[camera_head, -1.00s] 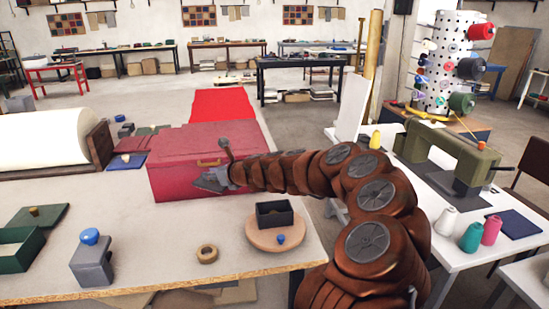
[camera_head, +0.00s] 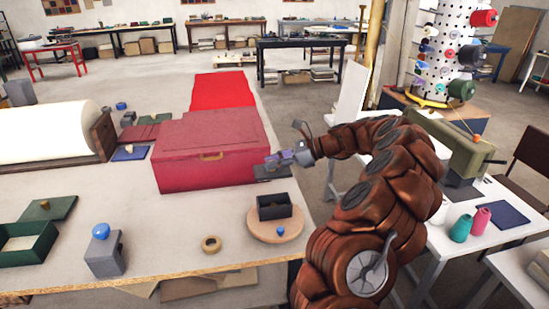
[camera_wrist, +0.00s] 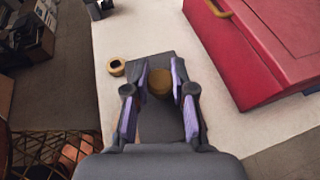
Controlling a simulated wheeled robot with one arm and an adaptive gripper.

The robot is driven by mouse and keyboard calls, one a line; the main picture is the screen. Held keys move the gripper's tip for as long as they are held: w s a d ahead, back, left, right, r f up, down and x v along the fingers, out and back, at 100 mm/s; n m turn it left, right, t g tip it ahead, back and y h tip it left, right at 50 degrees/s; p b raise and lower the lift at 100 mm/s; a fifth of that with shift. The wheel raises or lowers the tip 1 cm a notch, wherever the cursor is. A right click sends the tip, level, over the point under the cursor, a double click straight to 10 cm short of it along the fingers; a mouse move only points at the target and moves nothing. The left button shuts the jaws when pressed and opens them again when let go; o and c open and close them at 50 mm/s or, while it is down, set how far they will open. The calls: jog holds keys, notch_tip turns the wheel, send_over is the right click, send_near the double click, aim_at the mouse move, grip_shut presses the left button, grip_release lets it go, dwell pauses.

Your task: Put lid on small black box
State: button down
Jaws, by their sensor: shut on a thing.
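The small black box (camera_head: 287,212) stands open on a round wooden board (camera_head: 262,235) near the table's right edge. My gripper (camera_head: 285,160) is at the front right corner of the red chest, above and behind the box. It is shut on a flat dark lid (camera_head: 271,173), held away from the box. In the wrist view, my gripper (camera_wrist: 160,80) has its purple-padded fingers either side of the brass-coloured knob (camera_wrist: 159,84) on the dark lid (camera_wrist: 152,125). I cannot make out the black box in the wrist view.
The red chest (camera_head: 205,165) stands beside the lid. A small blue ball (camera_head: 280,231) sits on the board's front part. A tape roll (camera_head: 211,244), a grey box with a blue knob (camera_head: 104,256) and a green box (camera_head: 28,245) stand to the left.

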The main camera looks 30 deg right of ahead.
aim_at(275, 178)
jog(key=shift+s+f, duration=0.1)
jog(key=shift+s, duration=0.2)
notch_tip(275, 178, down, 6)
jog(key=b, duration=0.5)
jog(key=shift+d+r+p, duration=0.1)
jog(key=shift+r+p, duration=0.1)
jog(key=shift+p, duration=0.75)
dwell(2.0)
jog(key=shift+f+b, duration=0.8)
jog(key=shift+f, duration=1.75)
dwell(1.1)
jog(key=c, duration=0.9)
grip_release()
